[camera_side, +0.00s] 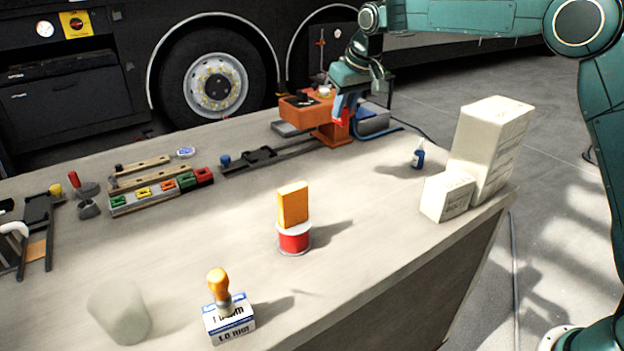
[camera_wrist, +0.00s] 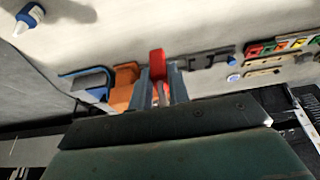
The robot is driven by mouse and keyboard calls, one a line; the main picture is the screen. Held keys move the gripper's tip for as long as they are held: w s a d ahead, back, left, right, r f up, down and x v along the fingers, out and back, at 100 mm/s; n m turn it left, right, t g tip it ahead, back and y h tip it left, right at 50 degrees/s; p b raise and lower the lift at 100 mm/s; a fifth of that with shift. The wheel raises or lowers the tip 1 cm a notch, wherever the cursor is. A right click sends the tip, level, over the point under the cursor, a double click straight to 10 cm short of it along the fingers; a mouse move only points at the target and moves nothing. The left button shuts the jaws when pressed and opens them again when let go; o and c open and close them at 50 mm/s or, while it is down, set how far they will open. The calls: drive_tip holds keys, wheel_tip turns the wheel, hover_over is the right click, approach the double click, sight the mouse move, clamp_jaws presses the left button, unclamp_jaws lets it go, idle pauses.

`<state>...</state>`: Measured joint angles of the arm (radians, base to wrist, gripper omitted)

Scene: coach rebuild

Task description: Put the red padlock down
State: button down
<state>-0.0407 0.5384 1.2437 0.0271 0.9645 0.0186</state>
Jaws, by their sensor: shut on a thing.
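My gripper (camera_side: 345,108) is at the far end of the table, beside the orange machine. It is shut on the red padlock (camera_wrist: 157,60), which shows between its two fingers (camera_wrist: 162,82) in the wrist view. In the side view only a small red part of the padlock (camera_side: 342,118) shows below the fingers. The picture is too small to tell whether the padlock touches anything below it.
The orange machine (camera_side: 304,107) and a blue-grey block (camera_side: 375,119) flank the gripper. A rack (camera_side: 145,204) holds several coloured padlocks. An orange block (camera_side: 293,204) stands on a red spool (camera_side: 294,241).

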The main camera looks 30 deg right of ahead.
wheel_tip(320, 180, down, 12)
drive_tip(key=shift+f, duration=0.1)
drive_tip(key=shift+f, duration=0.15)
drive_tip(key=shift+f, duration=2)
drive_tip(key=shift+f, duration=0.1)
drive_tip(key=c, duration=1.3)
unclamp_jaws()
drive_tip(key=shift+v, duration=6.1)
